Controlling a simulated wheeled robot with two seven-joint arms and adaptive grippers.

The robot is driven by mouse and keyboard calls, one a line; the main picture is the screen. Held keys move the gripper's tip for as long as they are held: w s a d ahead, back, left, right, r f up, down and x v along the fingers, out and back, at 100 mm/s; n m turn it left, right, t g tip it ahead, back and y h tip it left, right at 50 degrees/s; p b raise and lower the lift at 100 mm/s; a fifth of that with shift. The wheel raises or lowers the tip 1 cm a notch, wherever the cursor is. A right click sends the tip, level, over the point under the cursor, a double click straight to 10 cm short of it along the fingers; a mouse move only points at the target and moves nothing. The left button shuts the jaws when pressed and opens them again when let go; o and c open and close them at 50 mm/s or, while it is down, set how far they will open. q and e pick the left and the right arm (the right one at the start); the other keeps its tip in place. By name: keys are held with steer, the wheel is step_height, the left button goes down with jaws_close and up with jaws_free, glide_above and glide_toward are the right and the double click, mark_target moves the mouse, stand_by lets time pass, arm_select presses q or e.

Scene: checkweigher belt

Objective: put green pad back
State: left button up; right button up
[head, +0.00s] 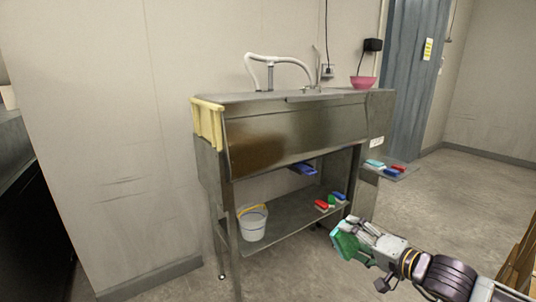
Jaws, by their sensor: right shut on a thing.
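My right gripper (362,232) comes in from the lower right and is shut on a green pad (345,245). It holds the pad in front of the sink unit's right leg, near the level of the lower shelf (283,222). On that shelf lie red, green and blue pads (332,201) in a small group at the right end. A side ledge (385,173) at the right of the sink carries a teal pad (375,163), a blue pad (391,172) and a red pad (398,167). My left gripper is not in view.
The steel sink unit (290,135) stands against the wall, with a pink bowl (362,82) on top. The floor at right is clear.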

steer(key=s+a+f, duration=0.1)
steer(key=s+f, duration=0.5)
steer(key=f, duration=0.3)
steer(key=shift+s+a+f+m+h, duration=0.15)
steer(key=shift+s+f+m+h, duration=0.05)
steer(key=shift+f+m+h, duration=0.1)
steer(key=shift+w+f, duration=0.1)
stand_by(0.4)
steer(key=shift+s+a, duration=0.2)
stand_by(0.7)
stand_by(0.3)
steer(key=shift+s+f, duration=0.3)
steer(key=shift+f, duration=0.65)
steer(key=shift+s+f, duration=0.25)
steer(key=shift+f, duration=0.7)
